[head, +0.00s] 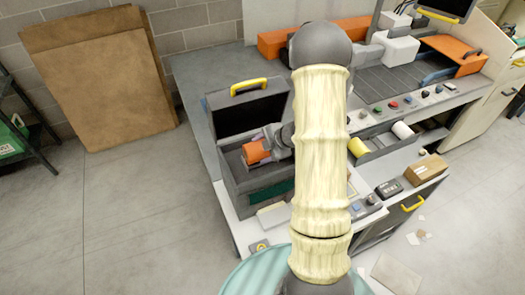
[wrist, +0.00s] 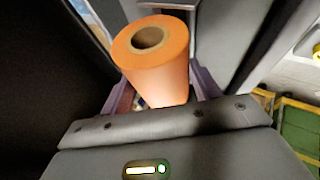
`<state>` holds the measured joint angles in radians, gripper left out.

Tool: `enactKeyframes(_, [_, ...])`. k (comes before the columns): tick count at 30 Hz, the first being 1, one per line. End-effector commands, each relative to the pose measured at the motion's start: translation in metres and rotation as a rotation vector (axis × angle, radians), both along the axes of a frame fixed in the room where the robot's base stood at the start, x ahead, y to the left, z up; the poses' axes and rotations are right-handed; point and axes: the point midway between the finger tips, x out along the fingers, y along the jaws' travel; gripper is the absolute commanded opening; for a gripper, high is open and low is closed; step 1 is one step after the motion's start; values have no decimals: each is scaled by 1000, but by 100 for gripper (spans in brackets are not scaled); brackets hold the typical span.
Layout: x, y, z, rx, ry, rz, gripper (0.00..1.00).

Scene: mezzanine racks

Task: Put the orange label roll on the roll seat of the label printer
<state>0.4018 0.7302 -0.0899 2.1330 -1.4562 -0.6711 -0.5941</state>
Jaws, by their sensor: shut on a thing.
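The orange label roll (wrist: 158,80) stands between the fingers of my gripper (wrist: 160,98) in the wrist view, its brown core facing the camera. My gripper is shut on it. In the head view, the roll (head: 256,151) and my gripper (head: 263,146) are at the open bay of the grey label printer (head: 245,185). The printer's lid (head: 248,108), with a yellow handle, stands raised behind them. The roll seat is hidden, and I cannot tell whether the roll touches it.
A grey tray (head: 375,153) holds a yellow roll (head: 357,148) and a white roll (head: 402,130) to the right. A black device (head: 389,189) and a cardboard box (head: 427,168) lie nearby. My arm hides the middle of the bench. Cardboard sheets (head: 100,80) lean on the wall.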

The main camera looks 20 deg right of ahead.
Motion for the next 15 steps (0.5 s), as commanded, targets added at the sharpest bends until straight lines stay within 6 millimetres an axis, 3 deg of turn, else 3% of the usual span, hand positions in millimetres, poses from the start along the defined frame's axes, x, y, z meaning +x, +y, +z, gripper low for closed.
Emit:
enactKeyframes(3, [0,0,-11,1,0,-1,33])
enactKeyframes(15, [0,-1,-16,0,-2,-1,33])
